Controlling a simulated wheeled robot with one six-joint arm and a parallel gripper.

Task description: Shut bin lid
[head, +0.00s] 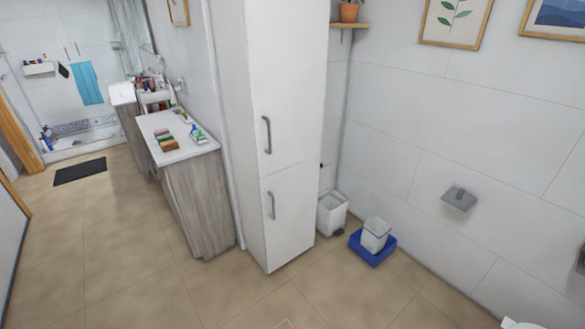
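A white bin (331,215) stands on the floor in the corner, just right of the tall white cabinet. A dark pedal-like part shows at its lower front. Its top looks open with a greyish inside, but it is too small to tell how the lid stands. A second, smaller white container (375,237) stands in a blue tray (371,258) to the right of it, slightly tilted in the picture. My gripper is not in view.
The tall white cabinet (288,125) with two handles stands left of the bin. A wooden vanity (203,200) with items on top is further left. A paper holder (459,197) is on the right wall. The tiled floor (130,265) in front is clear.

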